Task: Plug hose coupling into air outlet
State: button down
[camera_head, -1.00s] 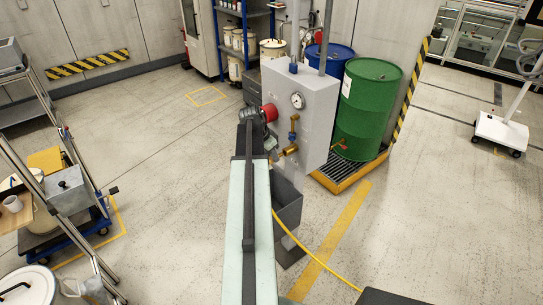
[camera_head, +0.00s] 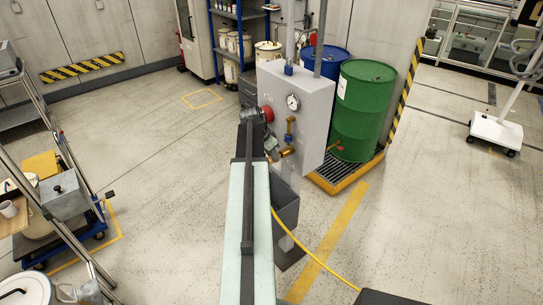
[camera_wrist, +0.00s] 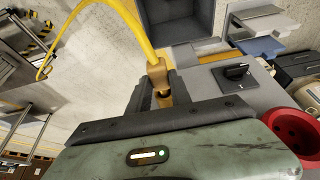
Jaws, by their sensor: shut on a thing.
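My gripper (camera_wrist: 160,88) is shut on the brass hose coupling (camera_wrist: 157,74) in the wrist view. The yellow hose (camera_wrist: 118,12) runs from the coupling up and curves to the left. In the head view my gripper (camera_head: 272,150) is close to the left of a brass fitting (camera_head: 287,152), which looks like the air outlet, on the front of the grey box (camera_head: 315,110). Whether the coupling touches the outlet cannot be told; the coupling is hidden in the head view.
The box carries a pressure gauge (camera_head: 293,102) and a red round fitting (camera_head: 267,114), close to my arm. A grey bin (camera_head: 285,205) hangs below. Green drum (camera_head: 362,110) stands right.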

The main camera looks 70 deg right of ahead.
aim_at(269, 159)
jog(key=shift+s+d, duration=0.45)
jog(key=shift+d, duration=0.3)
dwell(1.2)
jog(key=c, duration=1.1)
grip_release()
jog(key=p+v, duration=0.8)
jog(key=v, duration=0.1)
jog(key=shift+a, duration=0.1)
